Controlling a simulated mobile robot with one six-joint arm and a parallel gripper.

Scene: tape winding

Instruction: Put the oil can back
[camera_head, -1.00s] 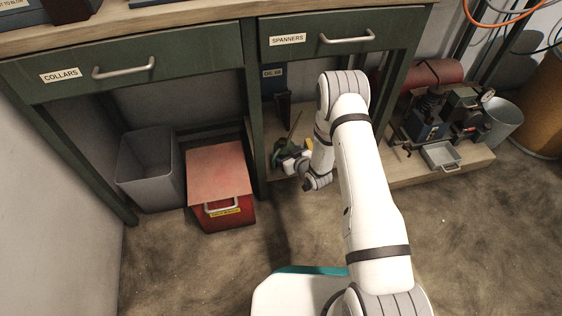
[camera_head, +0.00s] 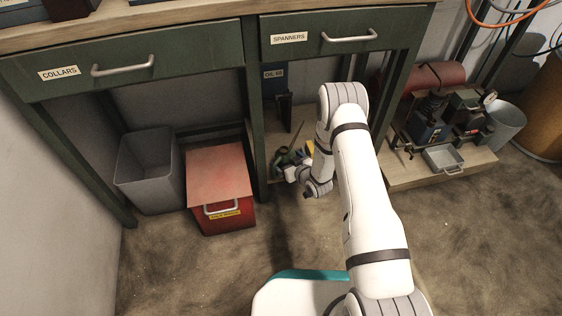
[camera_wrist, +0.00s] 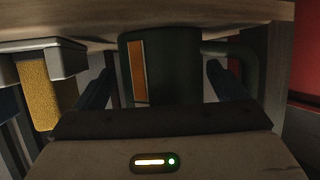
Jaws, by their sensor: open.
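The dark green oil can (camera_wrist: 175,70), with an orange label and a curved handle or spout at its right, stands between my open fingers in the wrist view. My gripper (camera_wrist: 160,92) has a finger close on each side of it; I cannot tell whether either touches. In the head view my gripper (camera_head: 285,163) is low, beside the shelf under the bench, partly hidden by my wrist. The can (camera_head: 281,158) is a small dark shape there. The wooden shelf (camera_wrist: 120,28) shows along the top of the wrist view.
A red lidded box (camera_head: 220,180) and grey bin (camera_head: 150,170) stand left. A pump-like machine (camera_head: 440,115) sits on a low wooden platform at right. A yellow textured thing (camera_wrist: 48,92) is close beside my gripper. The bench leg (camera_head: 258,150) is near; the front floor is clear.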

